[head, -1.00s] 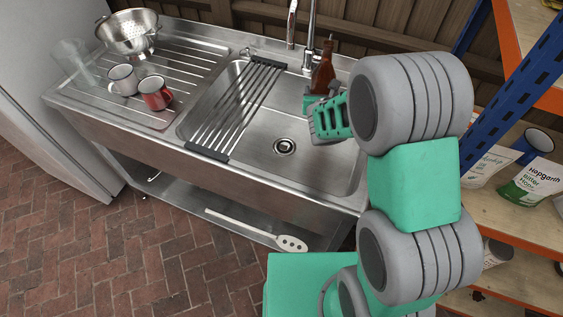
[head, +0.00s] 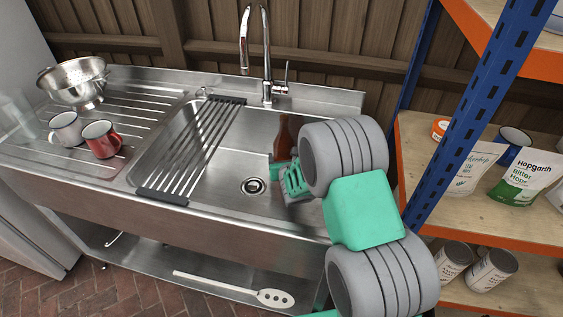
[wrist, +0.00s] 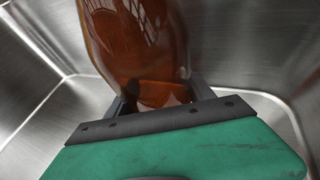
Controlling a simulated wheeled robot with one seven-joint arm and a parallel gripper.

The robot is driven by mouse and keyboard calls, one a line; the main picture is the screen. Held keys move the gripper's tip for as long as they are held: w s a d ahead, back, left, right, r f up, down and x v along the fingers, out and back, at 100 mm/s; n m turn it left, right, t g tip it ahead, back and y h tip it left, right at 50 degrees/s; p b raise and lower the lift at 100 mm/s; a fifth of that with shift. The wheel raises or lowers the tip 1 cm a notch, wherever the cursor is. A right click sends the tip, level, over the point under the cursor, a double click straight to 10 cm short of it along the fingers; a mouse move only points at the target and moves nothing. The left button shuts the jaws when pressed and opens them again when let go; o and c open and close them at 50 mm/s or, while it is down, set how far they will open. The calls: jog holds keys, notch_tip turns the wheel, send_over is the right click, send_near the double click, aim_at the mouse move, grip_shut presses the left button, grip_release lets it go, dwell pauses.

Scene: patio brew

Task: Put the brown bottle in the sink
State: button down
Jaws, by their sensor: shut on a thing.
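The brown bottle (head: 283,136) is inside the sink basin (head: 225,158), at its right back part. It looks roughly upright and is partly hidden by my arm. My gripper (head: 281,166) is low in the basin, shut on the bottle. In the wrist view the bottle (wrist: 135,38) stands between my two dark fingers (wrist: 160,92), with steel basin walls around it. Whether the bottle's base touches the basin floor cannot be told.
A black-ended roll-up rack (head: 195,150) lies across the basin's left part. The tap (head: 266,60) rises behind. A red mug (head: 102,139), a white mug (head: 67,130) and a colander (head: 75,80) stand on the drainer. A blue-and-orange shelf (head: 470,110) is close right.

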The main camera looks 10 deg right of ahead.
aim_at(284, 149)
jog(key=shift+c, duration=1.9)
grip_release()
jog(key=shift+f, duration=0.1)
jog(key=shift+s+r+p, duration=0.15)
jog(key=shift+r+p, duration=0.15)
jog(key=shift+r, duration=0.1)
jog(key=p+v, duration=0.3)
jog(key=v, duration=0.4)
jog(key=shift+p, duration=0.35)
